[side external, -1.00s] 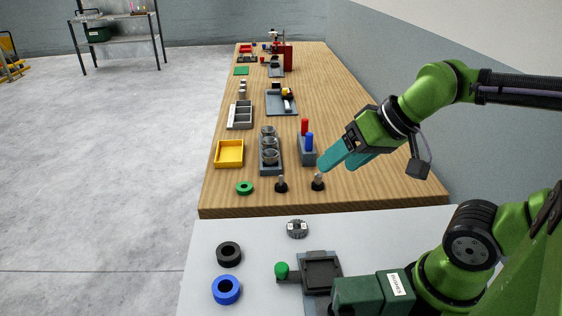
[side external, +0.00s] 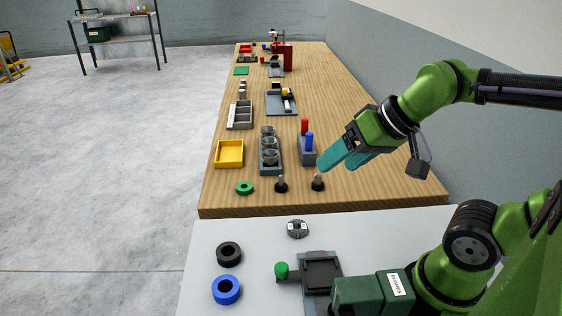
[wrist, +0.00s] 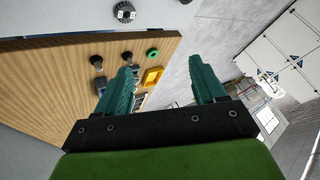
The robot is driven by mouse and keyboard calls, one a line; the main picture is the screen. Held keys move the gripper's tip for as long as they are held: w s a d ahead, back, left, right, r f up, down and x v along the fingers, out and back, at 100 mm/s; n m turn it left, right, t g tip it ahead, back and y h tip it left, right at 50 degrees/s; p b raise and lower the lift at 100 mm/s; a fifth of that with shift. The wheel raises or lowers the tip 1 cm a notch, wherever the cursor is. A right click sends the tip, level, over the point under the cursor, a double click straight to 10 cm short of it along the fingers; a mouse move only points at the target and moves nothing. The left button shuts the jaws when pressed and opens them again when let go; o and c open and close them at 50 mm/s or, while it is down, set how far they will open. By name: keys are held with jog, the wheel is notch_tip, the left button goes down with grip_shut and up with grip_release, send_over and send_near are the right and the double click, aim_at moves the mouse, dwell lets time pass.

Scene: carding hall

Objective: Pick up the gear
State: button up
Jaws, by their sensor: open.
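The gear (side external: 297,229) is a small grey toothed disc lying flat on the white table, near that table's far edge. It also shows at the top of the wrist view (wrist: 124,12). My gripper (side external: 347,163) has teal fingers and hangs in the air above the right part of the wooden bench, up and to the right of the gear. In the wrist view my gripper (wrist: 164,75) has its two fingers wide apart with nothing held between them. The gear is well away from the fingers.
A black ring (side external: 228,254), a blue ring (side external: 226,290) and a grey fixture with a green knob (side external: 281,269) are on the white table. On the bench are a green ring (side external: 244,188), two dark-based pegs (side external: 317,182) and a yellow tray (side external: 229,154).

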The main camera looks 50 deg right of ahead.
jog(key=shift+o, duration=0.5)
jog(key=shift+f, duration=0.1)
jog(key=m+g+h, duration=0.2)
jog(key=m+g, duration=0.3)
jog(key=g, duration=0.2)
send_over(297, 222)
jog(key=s+a, duration=0.1)
notch_tip(297, 222, down, 7)
notch_tip(297, 222, down, 12)
jog(key=shift+s+r, duration=0.1)
jog(key=shift+m, duration=0.3)
notch_tip(297, 222, down, 5)
jog(key=shift+a+f, duration=0.1)
jog(key=c, duration=1.2)
